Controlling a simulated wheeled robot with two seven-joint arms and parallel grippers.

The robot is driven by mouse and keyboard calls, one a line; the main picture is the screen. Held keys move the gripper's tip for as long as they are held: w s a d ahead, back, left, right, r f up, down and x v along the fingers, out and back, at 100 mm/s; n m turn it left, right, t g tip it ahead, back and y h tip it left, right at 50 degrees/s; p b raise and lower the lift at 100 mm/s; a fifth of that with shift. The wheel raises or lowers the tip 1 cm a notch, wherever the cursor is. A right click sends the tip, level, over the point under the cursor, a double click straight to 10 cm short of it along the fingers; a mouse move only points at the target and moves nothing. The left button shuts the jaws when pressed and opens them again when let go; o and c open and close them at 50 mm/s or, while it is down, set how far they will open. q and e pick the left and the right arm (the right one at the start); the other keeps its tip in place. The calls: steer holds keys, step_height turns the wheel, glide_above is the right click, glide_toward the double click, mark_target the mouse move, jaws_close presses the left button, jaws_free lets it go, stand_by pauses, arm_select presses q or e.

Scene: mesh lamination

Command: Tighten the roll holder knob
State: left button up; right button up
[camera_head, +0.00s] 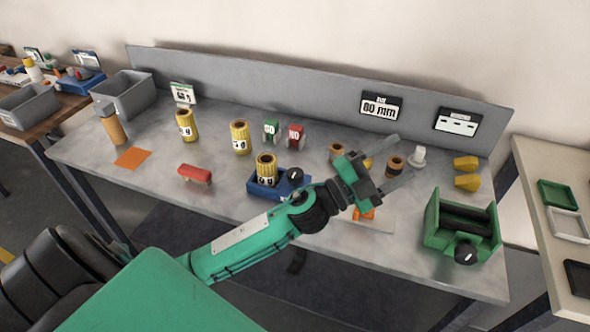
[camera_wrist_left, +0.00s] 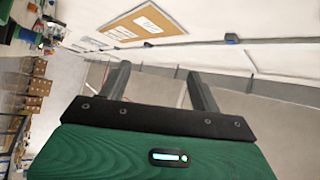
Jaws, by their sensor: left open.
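A blue roll holder (camera_head: 264,192) stands near the front middle of the table with a yellow roll (camera_head: 267,168) upright on it. A black knob (camera_head: 295,177) with a white mark is at its right end. My left gripper (camera_head: 408,157) is open and appears empty, well to the right of the knob, its fingers pointing right. My left forearm passes in front of the holder's lower right side. The left wrist view shows the spread fingers (camera_wrist_left: 158,88) with nothing between them, facing walls and a board. My right gripper is not in view.
A green roller device (camera_head: 433,228) with its own black knob (camera_head: 466,253) stands at the right. Rolls, small yellow pieces (camera_head: 467,182) and a white item (camera_head: 417,157) lie around the gripper. A red-topped block (camera_head: 195,174) is left of the holder. The front-left tabletop is mostly clear.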

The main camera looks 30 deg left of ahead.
arm_select(q)
steer(key=s+d+r+m+g+h, duration=0.1)
steer(key=d+m+g+h, duration=0.35)
steer(key=m+g, duration=0.4)
steer(key=m+g+y, duration=0.8)
steer(key=g+y, duration=0.2)
steer(key=y, duration=0.8)
glide_toward(295, 172)
step_height(295, 172, down, 9)
steer(key=shift+s+d+p, duration=0.2)
steer(key=shift+p, duration=0.95)
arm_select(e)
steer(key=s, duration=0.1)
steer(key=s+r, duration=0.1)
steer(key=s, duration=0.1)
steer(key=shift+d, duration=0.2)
arm_select(q)
steer(key=c, duration=1)
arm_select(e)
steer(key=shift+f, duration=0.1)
